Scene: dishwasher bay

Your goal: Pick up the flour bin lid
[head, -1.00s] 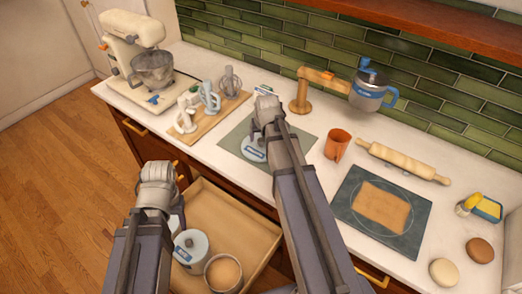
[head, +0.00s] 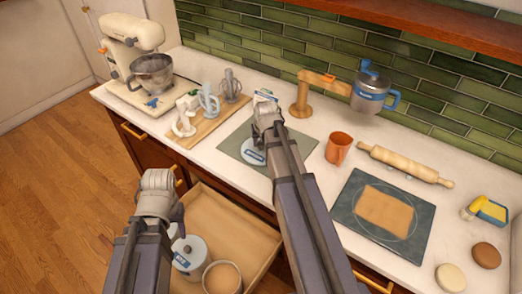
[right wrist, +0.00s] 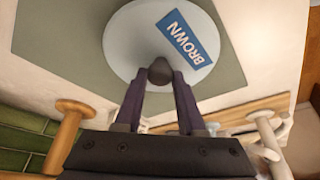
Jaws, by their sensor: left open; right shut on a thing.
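A pale round lid (right wrist: 150,40) with a blue label reading "BROWN" is on the grey-green mat. It also shows in the head view (head: 254,152). My right gripper (right wrist: 160,75) is shut on its dark knob; I cannot tell if the lid touches the mat. In the open drawer stands a pale bin with its lid on (head: 190,246) and a blue label too small to read. Beside it is an open bin (head: 222,278) with brown contents. My left gripper (head: 176,215) is open, just up and left of the lidded bin; its fingertips are partly hidden.
The drawer (head: 250,238) sticks out below the counter. A board with several whisk-like tools (head: 207,115) and a stand mixer (head: 130,70) are left of the mat (head: 230,146). An orange cup (head: 338,150), rolling pin (head: 404,166) and dark mat (head: 350,222) are right.

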